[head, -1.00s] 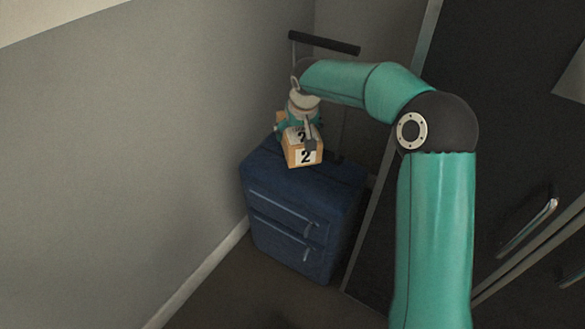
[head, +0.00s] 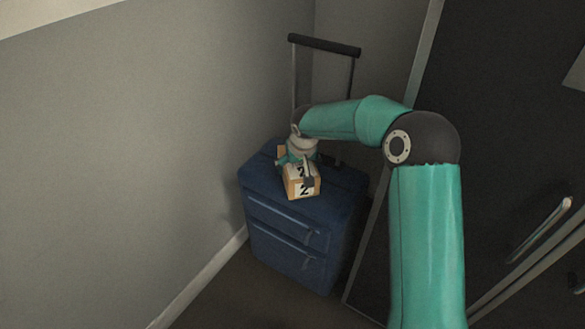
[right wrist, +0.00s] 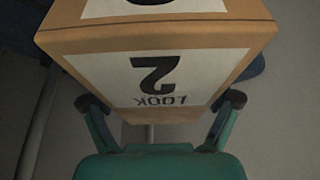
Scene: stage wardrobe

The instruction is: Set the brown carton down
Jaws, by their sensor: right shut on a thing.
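The brown carton (head: 302,190) is a small box with white labels. A black 2 and the word LOOK read on a label in the right wrist view (right wrist: 160,75). My right gripper (head: 297,171) is shut on the carton, with one finger on each side of it; both fingers also show in the right wrist view (right wrist: 159,101). The carton is over the top of a blue suitcase (head: 290,228). I cannot tell whether it touches the suitcase. My left gripper is not in view.
The suitcase stands upright near the grey wall (head: 130,170), with its black pull handle (head: 325,46) raised behind the carton. A dark cabinet (head: 500,130) with a metal handle (head: 540,228) is at the right. Dark floor (head: 225,300) shows in front.

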